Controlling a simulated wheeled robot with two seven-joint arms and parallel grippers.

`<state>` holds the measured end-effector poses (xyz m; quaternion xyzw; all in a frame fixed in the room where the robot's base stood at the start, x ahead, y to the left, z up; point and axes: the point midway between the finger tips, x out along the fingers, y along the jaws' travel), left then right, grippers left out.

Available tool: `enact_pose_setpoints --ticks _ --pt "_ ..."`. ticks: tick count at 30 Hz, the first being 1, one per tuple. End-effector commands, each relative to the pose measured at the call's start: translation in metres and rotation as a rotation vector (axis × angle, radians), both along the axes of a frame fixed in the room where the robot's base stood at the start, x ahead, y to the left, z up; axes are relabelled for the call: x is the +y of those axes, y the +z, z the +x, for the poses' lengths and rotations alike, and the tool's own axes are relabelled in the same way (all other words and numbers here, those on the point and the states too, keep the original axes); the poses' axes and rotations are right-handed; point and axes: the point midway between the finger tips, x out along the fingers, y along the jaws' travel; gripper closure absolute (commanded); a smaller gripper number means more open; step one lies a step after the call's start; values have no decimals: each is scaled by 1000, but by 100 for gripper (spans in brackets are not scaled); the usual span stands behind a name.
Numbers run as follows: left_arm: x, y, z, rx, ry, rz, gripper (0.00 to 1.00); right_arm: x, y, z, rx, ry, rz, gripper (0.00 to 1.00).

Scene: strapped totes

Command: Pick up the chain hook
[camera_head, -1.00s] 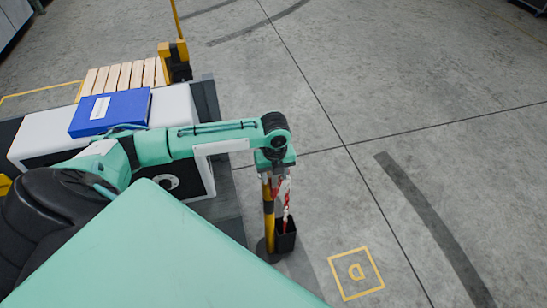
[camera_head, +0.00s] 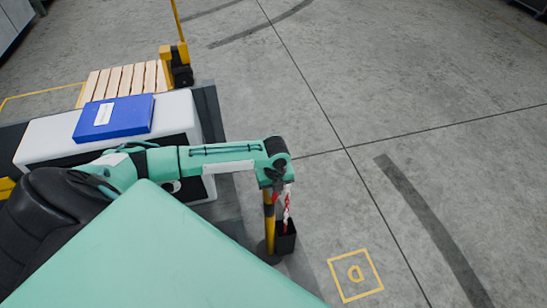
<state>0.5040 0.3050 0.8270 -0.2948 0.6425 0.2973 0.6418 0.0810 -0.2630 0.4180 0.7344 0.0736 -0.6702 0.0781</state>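A thin red-and-white piece (camera_head: 287,208), which looks like the chain hook, stands upright in a small black holder (camera_head: 286,239). The holder is fixed beside a yellow-and-black post (camera_head: 269,222). My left gripper (camera_head: 278,188) points down right above the holder, at the top of the red-and-white piece. Its fingers are small and mostly hidden by the wrist, so I cannot tell whether they are open or touch the piece. My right gripper is out of view.
A blue folder-like box (camera_head: 113,117) lies on a white-topped unit (camera_head: 45,142) at the left. A wooden pallet (camera_head: 120,82) and a yellow pallet truck (camera_head: 176,62) stand behind it. The floor to the right is clear, with a yellow square marking (camera_head: 355,274).

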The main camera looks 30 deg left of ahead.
Motion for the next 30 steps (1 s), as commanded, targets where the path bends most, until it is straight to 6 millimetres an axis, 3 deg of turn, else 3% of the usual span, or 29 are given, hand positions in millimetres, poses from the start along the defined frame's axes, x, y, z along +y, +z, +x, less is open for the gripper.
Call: enact_pose_setpoints --ticks 1,3,17,24,30 --pt "0 0 0 0 0 0 90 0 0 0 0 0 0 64" --pt "0 0 0 0 0 0 100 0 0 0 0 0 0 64" --pt "0 6 1 -2 0 -1 100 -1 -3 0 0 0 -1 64" --pt "0 33 2 -4 0 -1 100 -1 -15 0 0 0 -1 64" --pt "-32 33 -26 1 -5 -3 100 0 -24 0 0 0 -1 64"
